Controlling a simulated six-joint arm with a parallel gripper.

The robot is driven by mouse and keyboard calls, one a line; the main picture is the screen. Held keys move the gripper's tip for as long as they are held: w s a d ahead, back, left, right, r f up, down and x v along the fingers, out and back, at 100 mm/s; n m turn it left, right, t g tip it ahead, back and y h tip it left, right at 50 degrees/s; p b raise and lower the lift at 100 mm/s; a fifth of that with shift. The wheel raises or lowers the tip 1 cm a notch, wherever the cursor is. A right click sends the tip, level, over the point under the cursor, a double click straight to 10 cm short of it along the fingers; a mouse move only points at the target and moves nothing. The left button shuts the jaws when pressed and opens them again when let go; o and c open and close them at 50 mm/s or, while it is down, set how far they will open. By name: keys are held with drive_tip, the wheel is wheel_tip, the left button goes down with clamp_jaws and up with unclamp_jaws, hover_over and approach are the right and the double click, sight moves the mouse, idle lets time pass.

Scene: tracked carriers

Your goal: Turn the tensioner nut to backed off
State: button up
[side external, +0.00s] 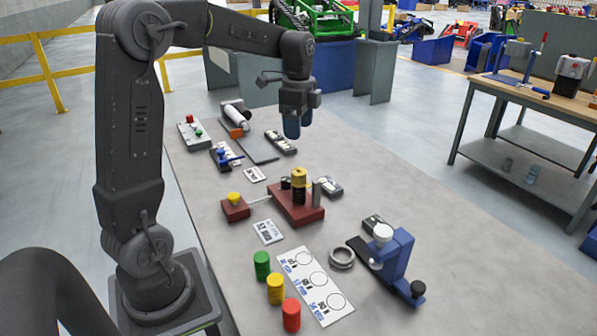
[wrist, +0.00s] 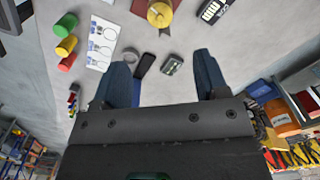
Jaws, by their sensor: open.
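No part is labelled as the tensioner nut, and I cannot tell for sure which one it is. A brass-yellow round piece (side external: 299,178) stands upright on a dark red base (side external: 300,212) in mid-table. It also shows at the top edge of the wrist view (wrist: 160,13). A yellow knob (side external: 234,197) sits on a small red block to its left. A blue fixture (side external: 398,256) with a white round top stands nearer the camera. My gripper (side external: 298,128) is open and empty, high above the table's far part. Its blue fingers are spread wide in the wrist view (wrist: 160,72).
Green (side external: 262,264), yellow (side external: 276,289) and red (side external: 291,315) cylinders stand by a white card (side external: 316,284) with circles. A grey ring (side external: 342,257) lies beside the blue fixture. Several small devices line the far left. The table's right side is clear.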

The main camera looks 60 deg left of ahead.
sight(298, 171)
wheel_tip(298, 171, down, 13)
drive_tip(key=shift+f, duration=0.2)
idle(0.4)
